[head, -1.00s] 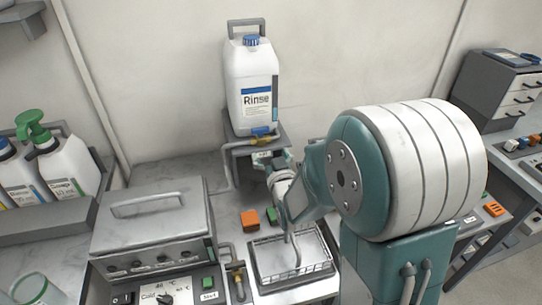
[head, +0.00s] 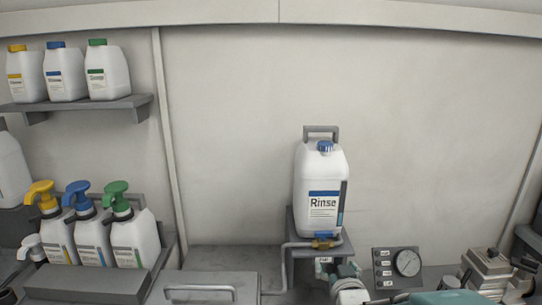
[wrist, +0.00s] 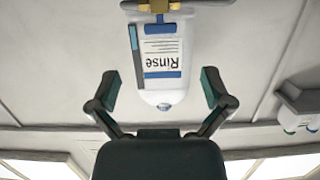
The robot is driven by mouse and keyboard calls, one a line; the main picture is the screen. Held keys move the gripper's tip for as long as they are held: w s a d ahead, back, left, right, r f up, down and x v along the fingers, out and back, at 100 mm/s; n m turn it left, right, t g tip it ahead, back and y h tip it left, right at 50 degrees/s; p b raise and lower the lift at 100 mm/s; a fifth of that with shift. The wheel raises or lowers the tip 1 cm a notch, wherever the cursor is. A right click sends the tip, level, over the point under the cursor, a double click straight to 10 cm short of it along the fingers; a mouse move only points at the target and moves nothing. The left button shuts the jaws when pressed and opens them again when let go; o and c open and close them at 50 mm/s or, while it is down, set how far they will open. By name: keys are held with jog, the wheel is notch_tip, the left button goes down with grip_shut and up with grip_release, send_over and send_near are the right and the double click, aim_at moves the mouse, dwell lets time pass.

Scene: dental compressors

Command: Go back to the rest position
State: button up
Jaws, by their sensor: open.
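My gripper (wrist: 163,95) is open and empty in the wrist view, its two fingers spread apart. The white Rinse jug (head: 321,190) with a blue cap stands upright on a raised grey stand in the head view. The jug (wrist: 165,75) appears upside down in the wrist view, beyond and between the fingers. In the head view, part of my arm shows at the bottom, right of the stand; whether it touches anything there cannot be told.
A blue-handled brass valve (head: 323,241) sits below the jug. Pump bottles (head: 92,240) stand in a grey holder at left, under a shelf (head: 75,104) with several jugs. A gauge panel (head: 396,266) is at right. The wall above is clear.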

jog(key=s+r+g, duration=0.2)
jog(key=s+g, duration=0.3)
jog(key=s, duration=0.7)
jog(key=s+r+g, duration=0.2)
jog(key=s+g, duration=0.3)
jog(key=s, duration=0.7)
jog(key=shift+s, duration=0.4)
